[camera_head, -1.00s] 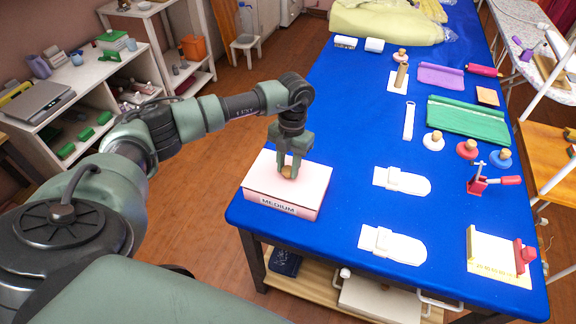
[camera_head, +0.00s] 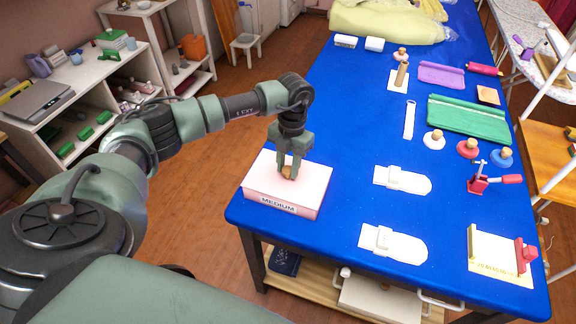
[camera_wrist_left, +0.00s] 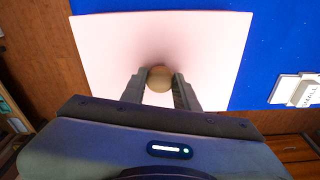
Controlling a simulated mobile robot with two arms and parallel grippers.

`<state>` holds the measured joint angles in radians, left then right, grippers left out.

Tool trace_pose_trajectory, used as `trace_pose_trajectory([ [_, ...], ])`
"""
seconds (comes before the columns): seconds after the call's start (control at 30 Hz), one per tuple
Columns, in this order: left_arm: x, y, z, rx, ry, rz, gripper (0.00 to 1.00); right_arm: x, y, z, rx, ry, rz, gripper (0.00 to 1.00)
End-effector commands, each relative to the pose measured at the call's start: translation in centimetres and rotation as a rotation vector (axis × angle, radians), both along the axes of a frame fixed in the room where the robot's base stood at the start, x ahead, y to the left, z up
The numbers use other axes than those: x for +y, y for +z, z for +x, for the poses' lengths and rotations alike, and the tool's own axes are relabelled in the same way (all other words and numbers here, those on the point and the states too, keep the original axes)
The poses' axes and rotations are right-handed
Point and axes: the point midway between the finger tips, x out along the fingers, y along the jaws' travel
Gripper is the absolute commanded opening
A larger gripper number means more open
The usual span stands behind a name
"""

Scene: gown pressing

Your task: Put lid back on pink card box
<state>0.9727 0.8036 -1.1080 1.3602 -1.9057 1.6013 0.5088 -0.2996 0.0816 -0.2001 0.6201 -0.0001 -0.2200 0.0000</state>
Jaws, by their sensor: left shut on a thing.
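The pink card box (camera_head: 284,208) stands at the near left corner of the blue table, with a "MEDIUM" label on its front. Its pale pink lid (camera_head: 312,180) lies on top of it, looking level and lined up with the box. A round wooden knob (camera_head: 287,172) is at the lid's middle. My left gripper (camera_head: 290,172) points down and is shut on the knob. In the left wrist view the knob (camera_wrist_left: 159,79) sits between the two fingers, over the lid (camera_wrist_left: 200,40). My right gripper is out of view.
The blue table (camera_head: 340,150) is clear just right of the box. White labelled pads (camera_head: 402,181) (camera_head: 393,245) lie further right, with a red clamp-like tool (camera_head: 492,180) beyond. A white shelf (camera_head: 90,95) stands at the left across the floor.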

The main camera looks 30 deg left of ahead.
Motion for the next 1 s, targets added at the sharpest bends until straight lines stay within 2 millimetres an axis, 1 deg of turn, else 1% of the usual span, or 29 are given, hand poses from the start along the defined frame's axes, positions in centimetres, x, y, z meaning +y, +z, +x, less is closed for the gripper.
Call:
trace_pose_trajectory([
  [0.4, -0.02, -0.09, 0.00, 0.000, 0.000, 0.000, 0.00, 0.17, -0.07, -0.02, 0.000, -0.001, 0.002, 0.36],
  [0.43, -0.02, -0.09, 0.00, 0.000, 0.000, 0.000, 0.33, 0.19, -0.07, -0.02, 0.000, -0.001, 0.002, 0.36],
  [0.47, -0.02, -0.09, 0.00, 0.000, 0.000, 0.000, 0.41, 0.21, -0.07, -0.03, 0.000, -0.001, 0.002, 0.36],
  [0.5, -0.02, -0.09, 0.00, 0.000, 0.000, 0.000, 0.53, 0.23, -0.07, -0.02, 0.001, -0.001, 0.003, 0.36],
  [0.53, -0.02, -0.09, 0.00, 0.000, 0.000, 0.000, 0.56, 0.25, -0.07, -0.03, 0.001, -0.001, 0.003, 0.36],
  [0.77, -0.02, -0.09, 0.00, 0.000, 0.000, 0.000, 0.56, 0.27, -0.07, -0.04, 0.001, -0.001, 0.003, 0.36],
  [0.8, -0.02, -0.10, 0.00, 0.000, 0.000, 0.000, 0.67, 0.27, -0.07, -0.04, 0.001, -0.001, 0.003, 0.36],
  [0.83, -0.02, -0.10, 0.00, 0.000, 0.000, 0.000, 0.75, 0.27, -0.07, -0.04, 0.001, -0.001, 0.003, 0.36],
  [0.87, -0.02, -0.10, 0.00, 0.000, 0.000, 0.000, 0.78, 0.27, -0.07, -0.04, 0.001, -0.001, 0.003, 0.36],
  [1.0, -0.01, -0.10, 0.00, 0.000, 0.000, 0.000, 0.78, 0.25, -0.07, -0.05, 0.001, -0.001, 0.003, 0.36],
])
